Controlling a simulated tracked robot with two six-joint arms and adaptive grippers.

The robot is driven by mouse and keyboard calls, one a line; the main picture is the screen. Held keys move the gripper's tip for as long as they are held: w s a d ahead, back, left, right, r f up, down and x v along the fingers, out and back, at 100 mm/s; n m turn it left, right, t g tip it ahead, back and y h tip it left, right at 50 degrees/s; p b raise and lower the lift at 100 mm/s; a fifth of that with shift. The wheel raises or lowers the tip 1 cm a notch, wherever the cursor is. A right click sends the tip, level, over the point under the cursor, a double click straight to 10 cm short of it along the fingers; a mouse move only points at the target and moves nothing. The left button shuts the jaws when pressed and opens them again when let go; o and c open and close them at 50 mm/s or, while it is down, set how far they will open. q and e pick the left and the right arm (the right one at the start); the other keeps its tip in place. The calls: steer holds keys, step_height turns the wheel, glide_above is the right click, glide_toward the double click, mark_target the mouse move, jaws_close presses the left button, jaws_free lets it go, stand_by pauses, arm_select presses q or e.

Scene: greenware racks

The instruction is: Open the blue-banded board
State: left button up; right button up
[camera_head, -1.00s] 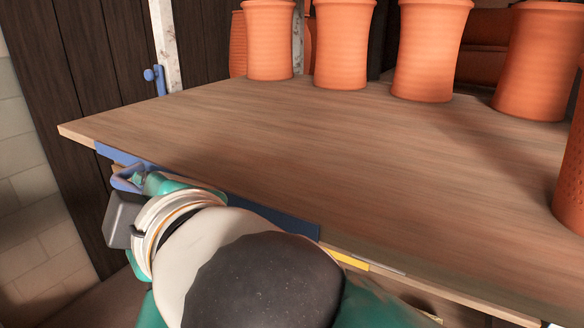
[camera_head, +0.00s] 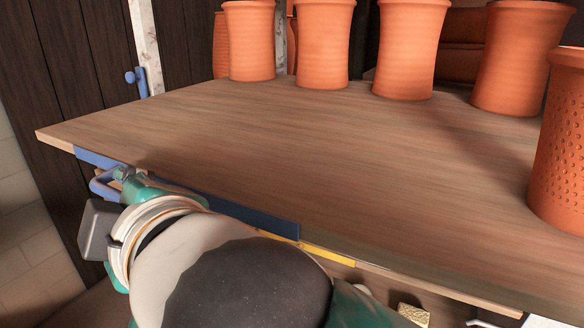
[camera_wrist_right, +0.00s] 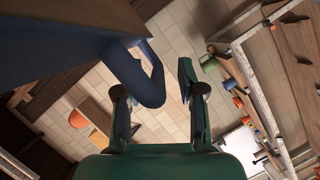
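The wooden board (camera_head: 250,150) spans the head view, with a dark blue band (camera_head: 255,215) along its front edge. A blue loop handle (camera_head: 103,183) sticks out near its left end. My right gripper (camera_head: 130,177) is at this handle, mostly hidden behind its own wrist. In the right wrist view the blue handle (camera_wrist_right: 150,88) lies between the two fingers of my right gripper (camera_wrist_right: 155,92). The fingers stand apart, with a visible gap between the handle and the right finger. My left gripper is not in view.
Several orange clay pots (camera_head: 325,45) stand on the board's far side, and a dotted pot (camera_head: 562,165) stands at its right. A post (camera_head: 145,45) with a blue latch (camera_head: 138,78) stands behind. A yellow strip (camera_head: 328,256) runs under the front edge. Tiled floor (camera_wrist_right: 190,40) lies below.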

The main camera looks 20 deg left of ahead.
steer(key=v, duration=1.1)
steer(key=shift+d+f, duration=0.1)
steer(key=shift+d, duration=0.05)
